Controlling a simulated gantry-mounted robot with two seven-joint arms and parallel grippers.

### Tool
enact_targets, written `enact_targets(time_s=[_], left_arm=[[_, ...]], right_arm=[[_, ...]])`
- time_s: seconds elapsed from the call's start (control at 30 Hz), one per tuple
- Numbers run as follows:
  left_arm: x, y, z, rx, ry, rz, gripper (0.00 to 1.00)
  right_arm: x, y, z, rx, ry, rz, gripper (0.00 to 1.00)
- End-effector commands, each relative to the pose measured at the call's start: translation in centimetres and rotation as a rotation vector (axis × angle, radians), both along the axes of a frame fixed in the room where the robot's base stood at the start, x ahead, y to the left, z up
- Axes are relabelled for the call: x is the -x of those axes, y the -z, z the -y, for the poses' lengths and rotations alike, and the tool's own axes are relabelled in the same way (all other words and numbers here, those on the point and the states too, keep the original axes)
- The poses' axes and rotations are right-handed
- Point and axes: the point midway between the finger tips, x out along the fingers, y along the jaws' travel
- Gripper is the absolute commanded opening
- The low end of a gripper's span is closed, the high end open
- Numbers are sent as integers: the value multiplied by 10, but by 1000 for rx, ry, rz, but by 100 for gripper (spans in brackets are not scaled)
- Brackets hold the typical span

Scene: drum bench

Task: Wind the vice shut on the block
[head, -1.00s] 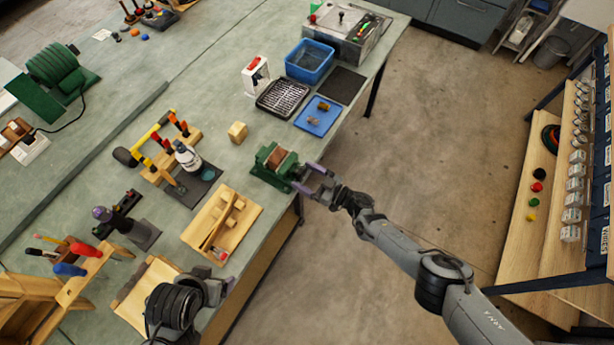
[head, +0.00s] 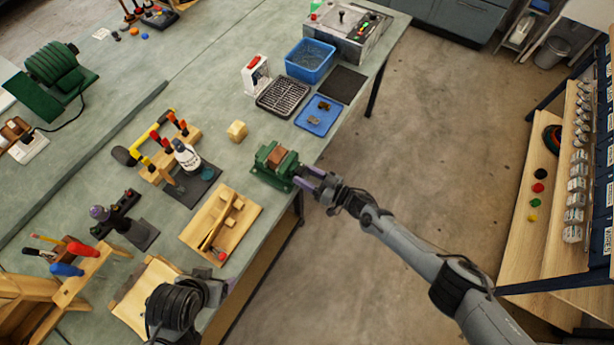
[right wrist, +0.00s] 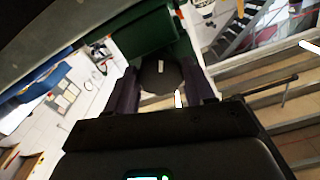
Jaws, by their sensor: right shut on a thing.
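The green vice (head: 270,176) stands at the bench's front edge, and its green body also shows in the right wrist view (right wrist: 143,32). A brown block (head: 277,157) sits between its jaws; I cannot tell whether both jaws touch it. My right gripper (head: 303,178) is at the vice's front end, over the bench edge. In the right wrist view its two purple fingers (right wrist: 162,88) are shut on a dark round part (right wrist: 160,74) at the vice's front, seemingly its handle hub. Part of my left arm is at the bottom of the head view; its fingers are not clear.
A wooden tray (head: 246,219) is to the left. A blue tray (head: 318,117), black rack (head: 283,98) and blue bin (head: 310,61) stand farther back. The floor beside the bench is clear.

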Motion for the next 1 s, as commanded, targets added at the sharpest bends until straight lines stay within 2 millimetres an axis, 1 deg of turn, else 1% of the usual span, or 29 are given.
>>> enact_targets(time_s=[0.03,0.13,0.43,0.47,0.6,0.63,0.87,1.0], left_arm=[[0,3,-1,-2,1,0,79],[0,4,-1,-5,4,0,79],[0,4,-1,-7,4,0,79],[0,4,-1,-6,4,0,79],[0,4,-1,-3,2,-1,79],[0,3,-1,-2,1,0,79],[0,3,2,7,-4,0,79],[0,2,2,7,-5,0,79]], right_arm=[[1,4,1,-14,2,-28,23],[1,3,1,-30,1,-55,23],[1,3,1,-33,0,-62,23],[1,3,1,-33,0,-62,55],[1,2,1,-33,0,-61,76],[1,2,1,-33,0,-61,79],[1,1,1,-35,-1,-58,79],[3,1,5,-34,0,-59,79]])
